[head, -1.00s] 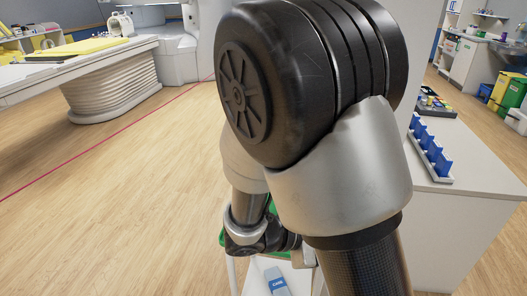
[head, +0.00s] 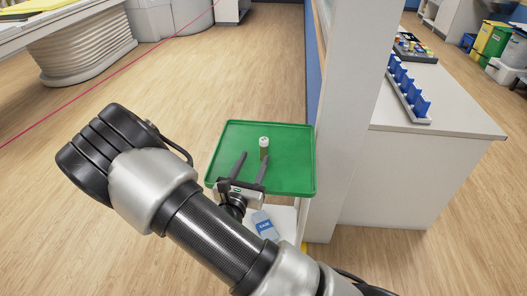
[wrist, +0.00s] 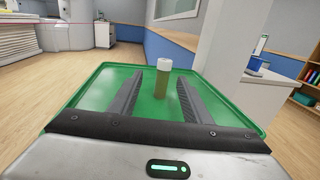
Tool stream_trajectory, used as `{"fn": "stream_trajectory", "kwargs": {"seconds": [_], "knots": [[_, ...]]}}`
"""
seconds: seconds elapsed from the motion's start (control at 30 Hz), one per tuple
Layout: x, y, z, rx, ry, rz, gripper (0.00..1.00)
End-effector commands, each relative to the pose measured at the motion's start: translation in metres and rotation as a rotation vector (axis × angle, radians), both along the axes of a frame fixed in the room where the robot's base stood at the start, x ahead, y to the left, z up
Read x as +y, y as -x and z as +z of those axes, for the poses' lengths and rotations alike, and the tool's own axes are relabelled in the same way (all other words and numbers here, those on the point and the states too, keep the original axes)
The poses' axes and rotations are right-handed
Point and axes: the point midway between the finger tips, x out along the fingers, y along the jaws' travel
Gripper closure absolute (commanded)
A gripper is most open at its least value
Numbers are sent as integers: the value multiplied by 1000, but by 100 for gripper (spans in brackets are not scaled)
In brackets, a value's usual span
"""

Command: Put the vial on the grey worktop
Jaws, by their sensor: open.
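In the wrist view the vial (wrist: 161,82) shows between the finger lines, towards the right finger and near the tips. My gripper (head: 253,162) is open over the near part of the tray, its fingers pointing at the vial. I cannot tell whether a finger touches it. The worktop (head: 440,115), pale grey-white on top, is to the right behind a pale post.
The post (head: 345,110) stands between tray and worktop. A rack with blue dividers (head: 408,92) lies along the worktop's left edge, with a dark tray of small items (head: 414,48) behind. The worktop's middle and right are clear. A blue-labelled box (head: 265,226) sits below the green tray.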

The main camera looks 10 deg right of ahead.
Motion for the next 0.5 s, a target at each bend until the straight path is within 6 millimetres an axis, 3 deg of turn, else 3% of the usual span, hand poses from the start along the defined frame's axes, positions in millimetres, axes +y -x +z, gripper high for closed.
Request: {"fn": "stream_trajectory", "kwargs": {"seconds": [0.13,0.5], "knots": [[-13,-23,-1,-1,0,-3,56],[-34,-51,-3,-1,2,-3,56]]}}
